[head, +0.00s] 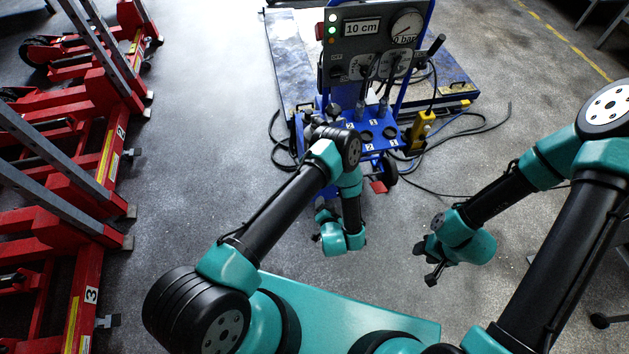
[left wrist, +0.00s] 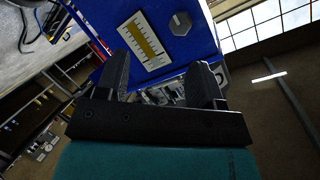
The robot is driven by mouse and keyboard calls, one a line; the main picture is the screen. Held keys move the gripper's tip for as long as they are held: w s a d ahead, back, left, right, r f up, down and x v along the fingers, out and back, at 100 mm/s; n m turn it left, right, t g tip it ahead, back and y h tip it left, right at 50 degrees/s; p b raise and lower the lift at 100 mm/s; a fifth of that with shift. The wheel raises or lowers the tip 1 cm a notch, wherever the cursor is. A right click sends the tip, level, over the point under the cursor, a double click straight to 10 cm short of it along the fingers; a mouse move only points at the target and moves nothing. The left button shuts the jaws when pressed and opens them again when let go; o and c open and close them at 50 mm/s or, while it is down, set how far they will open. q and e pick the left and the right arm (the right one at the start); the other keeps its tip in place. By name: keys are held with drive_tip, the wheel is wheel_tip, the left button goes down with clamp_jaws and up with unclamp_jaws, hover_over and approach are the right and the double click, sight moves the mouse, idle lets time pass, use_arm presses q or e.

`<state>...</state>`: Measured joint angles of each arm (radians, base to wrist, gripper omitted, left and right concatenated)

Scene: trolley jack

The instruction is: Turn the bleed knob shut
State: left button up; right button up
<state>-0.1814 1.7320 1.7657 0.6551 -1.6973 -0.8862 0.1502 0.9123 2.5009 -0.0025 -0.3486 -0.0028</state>
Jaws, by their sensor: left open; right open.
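In the left wrist view a grey hexagonal knob (left wrist: 180,23), which looks like the bleed knob, sits on a blue panel (left wrist: 205,42). A yellow scale with a white border (left wrist: 145,41) is beside it. My left gripper (left wrist: 163,62) is open and empty, its fingers pointing toward the panel; the knob is beyond the fingertips, apart from them. In the head view my left gripper (head: 324,210) hangs low in front of the blue trolley (head: 352,145), and the knob is hidden. My right gripper (head: 427,263) is open and empty, off to the right.
Red jacks (head: 90,160) line the left side. Floor is clear between them and the trolley.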

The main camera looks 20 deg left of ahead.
use_arm(q)
drive_tip(key=s+t+y, duration=0.1)
drive_tip(key=s+d+m+y, duration=0.1)
drive_tip(key=s, duration=0.1)
drive_tip(key=s+d+f+t+y, duration=0.1)
drive_tip(key=shift+s+m+t, duration=0.3)
drive_tip(key=shift+m, duration=0.1)
drive_tip(key=shift+w+a, duration=0.1)
